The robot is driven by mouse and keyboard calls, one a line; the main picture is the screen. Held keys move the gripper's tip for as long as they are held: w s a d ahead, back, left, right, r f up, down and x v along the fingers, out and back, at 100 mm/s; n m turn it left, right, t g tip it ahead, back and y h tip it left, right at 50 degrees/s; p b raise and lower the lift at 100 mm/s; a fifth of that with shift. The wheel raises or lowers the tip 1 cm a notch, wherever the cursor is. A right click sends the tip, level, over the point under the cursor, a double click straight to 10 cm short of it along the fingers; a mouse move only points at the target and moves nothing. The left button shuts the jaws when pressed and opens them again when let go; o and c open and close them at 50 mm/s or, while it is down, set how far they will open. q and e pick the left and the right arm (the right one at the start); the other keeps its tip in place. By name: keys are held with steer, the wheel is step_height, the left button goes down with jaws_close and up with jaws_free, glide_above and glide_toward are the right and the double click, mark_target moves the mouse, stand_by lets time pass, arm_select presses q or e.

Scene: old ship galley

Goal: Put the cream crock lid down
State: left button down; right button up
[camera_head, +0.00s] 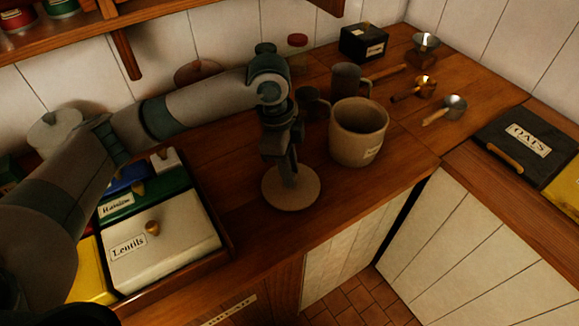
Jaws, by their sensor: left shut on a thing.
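The cream crock lid (291,201) is a round, flat disc at the wooden counter's front part, left of the cream crock. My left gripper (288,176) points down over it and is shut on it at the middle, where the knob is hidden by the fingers. I cannot tell whether the lid touches the counter or hovers just above it. The cream crock (357,136) stands upright and open-topped, with a small label on its front. My right gripper is not in view.
A tray with a white Lentils box (160,242) and other coloured boxes is at the left. A grey mug (347,80), a black box (363,42) and several metal scoops (443,109) stand behind and right of the crock. A dark Oats box (526,142) is at the far right.

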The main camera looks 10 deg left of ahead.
arm_select(q)
steer(key=shift+f, duration=0.1)
steer(key=c, duration=1.6)
jaws_free()
steer(key=shift+o, duration=0.2)
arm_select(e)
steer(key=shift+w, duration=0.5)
